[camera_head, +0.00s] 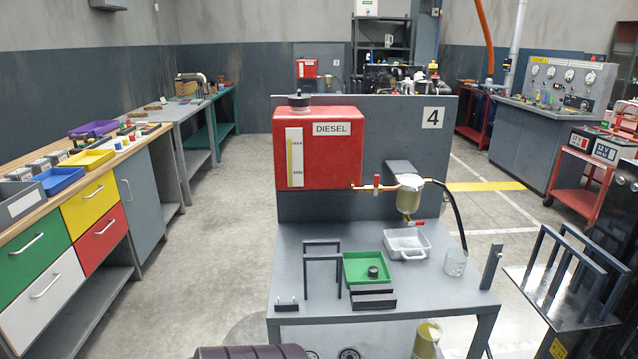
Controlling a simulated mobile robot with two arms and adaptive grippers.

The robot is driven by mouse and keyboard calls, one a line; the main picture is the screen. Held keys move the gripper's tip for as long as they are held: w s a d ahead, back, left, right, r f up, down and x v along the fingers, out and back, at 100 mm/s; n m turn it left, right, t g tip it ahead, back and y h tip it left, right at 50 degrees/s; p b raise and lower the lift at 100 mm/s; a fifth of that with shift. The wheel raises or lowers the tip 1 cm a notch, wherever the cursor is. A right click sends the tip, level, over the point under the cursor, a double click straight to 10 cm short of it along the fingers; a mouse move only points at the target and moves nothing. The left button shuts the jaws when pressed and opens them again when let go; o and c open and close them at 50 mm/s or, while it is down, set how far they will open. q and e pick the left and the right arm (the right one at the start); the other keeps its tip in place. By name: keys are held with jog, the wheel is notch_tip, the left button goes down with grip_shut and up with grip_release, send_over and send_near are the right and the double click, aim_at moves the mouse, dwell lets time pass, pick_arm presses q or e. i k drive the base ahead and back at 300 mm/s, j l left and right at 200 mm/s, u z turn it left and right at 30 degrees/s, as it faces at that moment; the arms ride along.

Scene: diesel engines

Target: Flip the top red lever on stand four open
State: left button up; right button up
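Stand four is a grey bench (345,235) with an upright back panel that bears a white sign with the number 4 (433,118). A red diesel tank (318,148) is fixed to the panel's left part. The top red lever (376,181) sits on the copper pipe between the tank and the fuel filter (410,193). It looks upright, across the pipe, though it is small here. A second red lever (417,223) lies sideways below the filter. Neither of my grippers shows in the head view.
On the bench stand a white tray (407,254), a clear beaker (456,264), a green tray (352,270) and a dark frame (323,258). A wooden-topped workbench (130,153) runs along the left. A dark cart with rails (560,325) stands at the right. The floor left of the stand is clear.

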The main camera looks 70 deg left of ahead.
aim_at(376, 183)
jog(key=u, duration=1.9)
